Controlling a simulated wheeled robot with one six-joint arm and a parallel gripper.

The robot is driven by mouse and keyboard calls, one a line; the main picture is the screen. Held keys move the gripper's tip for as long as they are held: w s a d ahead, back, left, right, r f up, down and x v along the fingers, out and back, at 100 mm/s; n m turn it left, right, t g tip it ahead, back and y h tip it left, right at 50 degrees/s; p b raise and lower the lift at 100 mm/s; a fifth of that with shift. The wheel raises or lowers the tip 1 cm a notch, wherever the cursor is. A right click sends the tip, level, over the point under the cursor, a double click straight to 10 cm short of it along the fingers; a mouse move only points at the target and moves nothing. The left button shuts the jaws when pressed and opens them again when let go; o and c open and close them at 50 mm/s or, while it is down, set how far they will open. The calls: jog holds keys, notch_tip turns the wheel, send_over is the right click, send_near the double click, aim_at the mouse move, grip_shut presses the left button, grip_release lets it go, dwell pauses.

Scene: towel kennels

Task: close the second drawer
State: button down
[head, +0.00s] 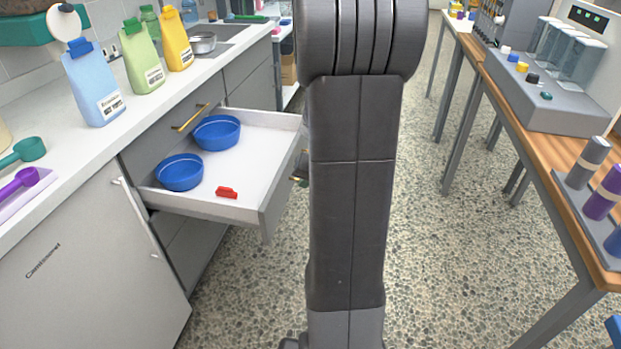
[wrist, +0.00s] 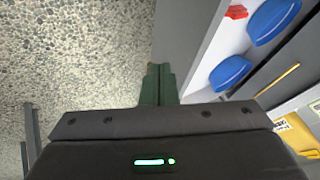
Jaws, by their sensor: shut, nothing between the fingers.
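The second drawer (head: 250,150) is pulled far out of the grey counter unit, under a shut top drawer (head: 165,135). Two blue bowls (head: 216,131) (head: 180,172) and a small red clip (head: 227,192) lie in it. In the wrist view the drawer's grey front (wrist: 180,45) runs up from my fingers. My gripper (wrist: 158,70) has its green fingers together and empty, at or very near the outer face of that front; I cannot tell whether they touch. In the head view my arm hides most of the gripper and part of the drawer front.
The counter (head: 120,120) carries blue, green and yellow pouches and scoops. A white cabinet (head: 90,260) stands at the left front. A wooden-topped bench (head: 525,145) with equipment stands along the right. The speckled floor (head: 450,240) between them is clear.

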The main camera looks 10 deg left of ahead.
aim_at(280, 189)
jog(key=shift+w+a+f, duration=0.3)
jog(key=shift+a+f, duration=0.25)
jog(key=shift+a, duration=0.45)
jog(key=shift+w+a+f, duration=0.3)
jog(key=shift+a+f, duration=0.25)
jog(key=shift+a, duration=0.4)
jog(key=shift+w+a+f, duration=0.3)
jog(key=shift+a+f, duration=0.25)
jog(key=shift+a, duration=0.45)
jog(key=shift+a, duration=0.15)
